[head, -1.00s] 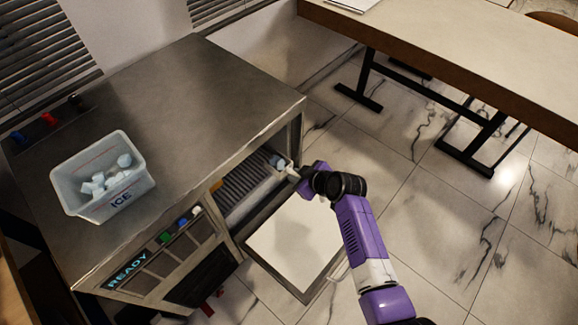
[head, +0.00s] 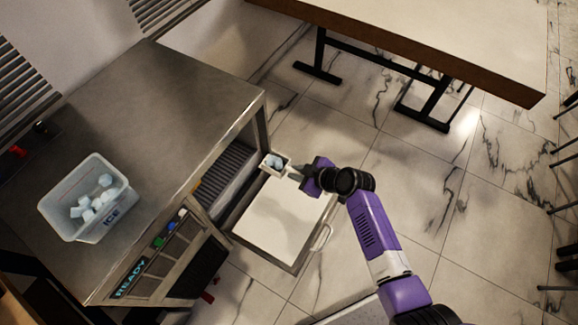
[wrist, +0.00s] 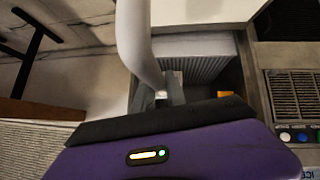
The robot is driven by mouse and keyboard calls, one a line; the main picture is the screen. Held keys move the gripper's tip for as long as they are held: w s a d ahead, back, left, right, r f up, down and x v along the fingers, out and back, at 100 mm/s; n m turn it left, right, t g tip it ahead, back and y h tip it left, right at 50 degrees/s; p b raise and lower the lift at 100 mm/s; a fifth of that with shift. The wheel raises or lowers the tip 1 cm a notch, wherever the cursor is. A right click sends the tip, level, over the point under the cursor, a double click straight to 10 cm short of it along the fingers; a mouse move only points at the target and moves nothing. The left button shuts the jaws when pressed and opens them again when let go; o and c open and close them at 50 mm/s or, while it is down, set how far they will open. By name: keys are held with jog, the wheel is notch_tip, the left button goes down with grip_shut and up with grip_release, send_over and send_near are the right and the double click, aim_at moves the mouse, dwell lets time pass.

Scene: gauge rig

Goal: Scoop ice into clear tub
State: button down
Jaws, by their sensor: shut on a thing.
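The clear tub (head: 62,218), marked ICE, stands on the steel machine top at the left in the head view, with several white ice cubes (head: 97,205) inside. My gripper (head: 298,173) is shut on the handle of a small pale scoop (head: 282,169). The scoop holds bluish ice (head: 273,162) and is just outside the machine's opening, above the open door. In the wrist view a pale curved part, seemingly the scoop (wrist: 138,45), rises from between my gripper's fingers (wrist: 168,90); its ice is not visible there.
The steel ice machine (head: 165,95) has its front door (head: 280,220) folded down and open. Its ribbed interior (head: 225,180) shows, with a READY display (head: 130,280) and coloured buttons beside it. A long table (head: 420,45) stands behind at the right. The machine top right of the tub is clear.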

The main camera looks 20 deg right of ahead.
jog(key=shift+s+d+r, duration=0.2)
jog(key=shift+s+d, duration=0.1)
jog(key=shift+s, duration=0.1)
